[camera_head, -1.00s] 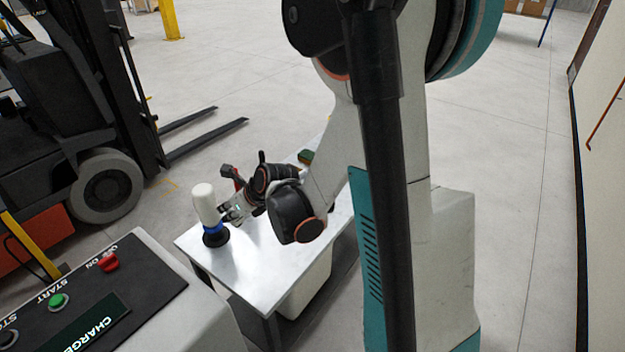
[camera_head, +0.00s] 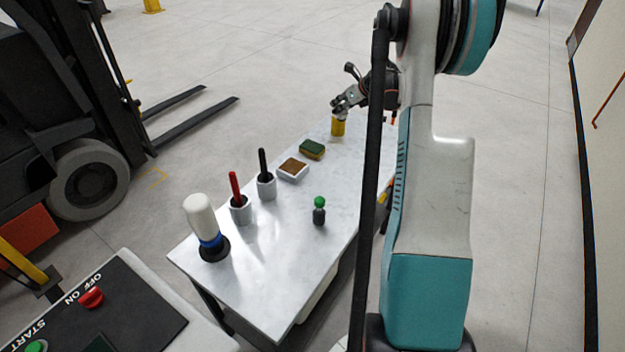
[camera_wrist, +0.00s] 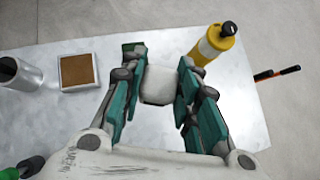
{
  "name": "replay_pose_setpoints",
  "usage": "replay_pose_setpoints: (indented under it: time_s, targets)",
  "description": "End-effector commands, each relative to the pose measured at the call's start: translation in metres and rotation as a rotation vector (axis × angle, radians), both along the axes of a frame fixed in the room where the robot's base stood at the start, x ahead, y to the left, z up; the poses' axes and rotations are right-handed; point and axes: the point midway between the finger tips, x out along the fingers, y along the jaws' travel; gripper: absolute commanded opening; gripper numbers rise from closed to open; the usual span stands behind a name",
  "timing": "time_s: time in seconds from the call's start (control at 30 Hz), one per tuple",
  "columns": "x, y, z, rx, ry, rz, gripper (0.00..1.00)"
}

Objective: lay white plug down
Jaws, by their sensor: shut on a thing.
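The white plug (camera_wrist: 159,86) is a pale, rounded block between the fingertips of my gripper (camera_wrist: 160,74) in the wrist view. The fingers press on it from both sides. It is over the tabletop, but I cannot tell the gap beneath it. In the head view my gripper (camera_head: 341,106) is at the far end of the table (camera_head: 270,278), and the plug cannot be made out there. A yellow bottle (camera_head: 338,128) with a black cap stands close by; it also shows in the wrist view (camera_wrist: 214,45), just right of the fingertips.
A brown pad in a white tray (camera_head: 293,169), a green sponge (camera_head: 312,149), two holders with black (camera_head: 263,163) and red (camera_head: 235,187) handles, and a white, blue-banded bottle (camera_head: 201,217) line the left side. A green-topped bottle (camera_head: 319,212) stands mid-table. The near right tabletop is clear.

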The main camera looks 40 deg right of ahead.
Motion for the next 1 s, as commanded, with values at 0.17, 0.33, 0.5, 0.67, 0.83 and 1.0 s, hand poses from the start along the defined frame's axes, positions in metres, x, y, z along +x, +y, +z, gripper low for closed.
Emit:
replay_pose_setpoints:
  time_s: [0.17, 0.33, 0.5, 0.67, 0.83, 1.0]
  targets:
    - [-0.012, -0.033, 0.000, -0.001, -0.003, -0.022, 0.05]
    - [-0.013, -0.037, -0.025, -0.001, -0.003, -0.023, 0.05]
    - [-0.013, -0.036, -0.067, -0.001, -0.003, -0.023, 0.05]
    - [-0.013, -0.036, -0.106, -0.001, -0.003, -0.023, 0.05]
    - [-0.013, -0.036, -0.140, -0.001, -0.003, -0.023, 0.05]
    - [-0.013, -0.036, -0.155, -0.001, -0.003, -0.023, 0.05]
